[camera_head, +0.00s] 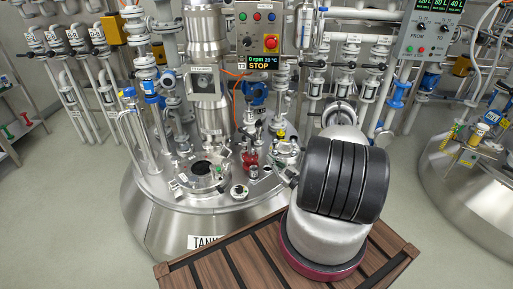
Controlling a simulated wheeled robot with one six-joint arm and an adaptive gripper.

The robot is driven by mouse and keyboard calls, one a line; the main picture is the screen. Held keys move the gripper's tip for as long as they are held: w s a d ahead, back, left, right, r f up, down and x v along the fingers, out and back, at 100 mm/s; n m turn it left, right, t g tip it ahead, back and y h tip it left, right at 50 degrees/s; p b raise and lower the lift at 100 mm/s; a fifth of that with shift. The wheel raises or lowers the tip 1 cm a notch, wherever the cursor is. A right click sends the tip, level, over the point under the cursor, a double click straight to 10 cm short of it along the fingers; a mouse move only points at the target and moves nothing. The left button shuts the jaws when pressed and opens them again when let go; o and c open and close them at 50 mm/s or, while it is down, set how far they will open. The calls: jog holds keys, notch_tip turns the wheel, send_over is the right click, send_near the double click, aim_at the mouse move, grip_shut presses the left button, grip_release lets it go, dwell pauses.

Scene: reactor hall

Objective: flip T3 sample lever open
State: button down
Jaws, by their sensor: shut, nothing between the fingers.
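The steel tank (155,215) stands in front of me, with a partly readable label starting "TAN" (201,242) on its front. Its lid carries a round hatch (203,172), a red fitting (250,160) and several small valves and fittings. I cannot pick out a lever marked T3 or tell its position; the marks are too small. My arm covers the right side of this tank. I cannot make out my gripper; it seems hidden behind my arm.
A control box (258,27) reading "STOP" hangs above the tank. Pipes with valves line the back. A second tank (465,200) stands at right, with another panel (425,32) above. A shelf (18,125) is at far left. Grey floor (70,220) is clear at left.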

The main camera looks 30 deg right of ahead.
jog(key=shift+w, duration=0.1)
send_near(248, 134)
jog(key=w, duration=0.1)
jog(key=w+f, duration=0.1)
jog(key=w, duration=0.1)
jog(key=w+f, duration=0.1)
jog(key=w, duration=0.1)
jog(key=shift+a+f, duration=0.15)
jog(key=shift+f, duration=0.1)
jog(key=shift+r, duration=0.1)
jog(key=shift+s+r+g, duration=0.1)
jog(key=shift+r+g, duration=0.2)
jog(key=shift+g, duration=0.1)
